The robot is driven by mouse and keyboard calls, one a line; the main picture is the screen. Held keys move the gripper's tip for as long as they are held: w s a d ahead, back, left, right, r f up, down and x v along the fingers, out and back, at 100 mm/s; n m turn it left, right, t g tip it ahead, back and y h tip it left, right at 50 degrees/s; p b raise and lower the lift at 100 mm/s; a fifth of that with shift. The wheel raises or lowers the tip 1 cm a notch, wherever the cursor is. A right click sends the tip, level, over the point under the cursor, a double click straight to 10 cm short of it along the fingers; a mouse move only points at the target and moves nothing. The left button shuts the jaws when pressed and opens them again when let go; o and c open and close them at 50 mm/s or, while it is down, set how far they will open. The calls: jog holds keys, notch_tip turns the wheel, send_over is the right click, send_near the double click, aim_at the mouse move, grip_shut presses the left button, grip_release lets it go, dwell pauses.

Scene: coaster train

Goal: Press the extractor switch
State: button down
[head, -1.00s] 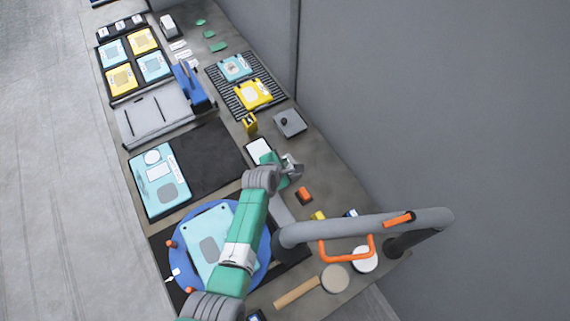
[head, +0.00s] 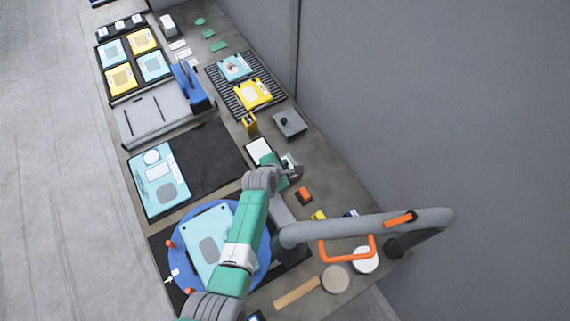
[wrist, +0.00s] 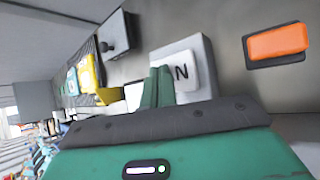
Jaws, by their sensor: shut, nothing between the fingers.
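A grey box with a white face lettered with a visible "N" (wrist: 184,70) looks like the extractor switch. In the wrist view my shut, empty gripper (wrist: 157,74) is in front of it, and the green fingers hide the left part of the lettering. I cannot tell whether the fingertips touch the face. In the head view my gripper (head: 290,172) is over the same spot and mostly covers the box (head: 289,160).
An orange block on a dark base (wrist: 278,43) sits right of the box. The grey extractor pipe (head: 360,225) with an orange handle (head: 345,257) arches nearby. A mallet (head: 335,278), a blue turntable (head: 262,262) and a grey knobbed block (head: 290,123) stand around.

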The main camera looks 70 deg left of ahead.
jog(key=shift+f, duration=0.35)
dwell(0.3)
jog(key=shift+r+p, duration=0.65)
jog(key=shift+r, duration=0.15)
notch_tip(320, 180, up, 6)
jog(key=p, duration=0.6)
